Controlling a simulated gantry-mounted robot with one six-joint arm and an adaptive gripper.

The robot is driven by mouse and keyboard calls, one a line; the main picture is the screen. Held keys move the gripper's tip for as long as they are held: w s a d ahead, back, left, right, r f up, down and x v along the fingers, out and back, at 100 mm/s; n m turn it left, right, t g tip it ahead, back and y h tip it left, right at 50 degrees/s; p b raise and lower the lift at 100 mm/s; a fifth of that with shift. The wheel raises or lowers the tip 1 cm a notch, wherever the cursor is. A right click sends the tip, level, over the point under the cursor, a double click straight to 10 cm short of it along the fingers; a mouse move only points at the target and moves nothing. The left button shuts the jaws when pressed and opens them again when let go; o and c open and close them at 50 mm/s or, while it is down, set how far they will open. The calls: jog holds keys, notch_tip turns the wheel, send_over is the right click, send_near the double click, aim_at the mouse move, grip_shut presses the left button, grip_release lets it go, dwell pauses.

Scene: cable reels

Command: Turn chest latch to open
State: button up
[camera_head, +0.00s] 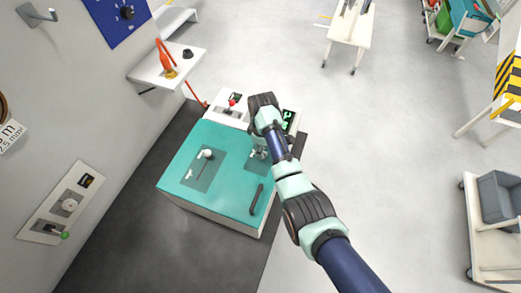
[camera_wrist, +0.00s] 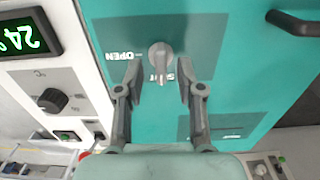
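The chest has a teal lid (camera_head: 225,168) with a dark bar handle (camera_head: 257,199), also seen in the wrist view (camera_wrist: 292,23). The grey latch knob (camera_wrist: 159,54) sits on a darker teal panel. Its narrow end points at the partly hidden "SHUT" label (camera_wrist: 165,77); the "OPEN" label (camera_wrist: 120,56) is to its left. My gripper (camera_wrist: 159,72) is open, with one finger on each side of the knob. Contact cannot be told. In the head view my gripper (camera_head: 259,154) is over the lid's right part, and my arm hides much of that area.
A white control panel with a green display (camera_wrist: 24,38) and a black dial (camera_wrist: 51,100) adjoins the lid. A wall shelf (camera_head: 168,68) holds an orange item.

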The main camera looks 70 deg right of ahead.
jog(key=shift+f, duration=0.65)
grip_shut()
jog(key=shift+w, duration=0.1)
jog(key=shift+m, duration=0.4)
jog(key=m+p, duration=0.2)
jog(key=m, duration=0.1)
jog(key=shift+r+m, duration=0.15)
jog(key=shift+m, duration=0.15)
jog(key=m+p, duration=0.1)
jog(key=m, duration=0.3)
jog(key=m+p, duration=0.1)
jog(key=m, duration=0.4)
jog(key=shift+m+p, duration=0.35)
jog(key=shift+m, duration=1.95)
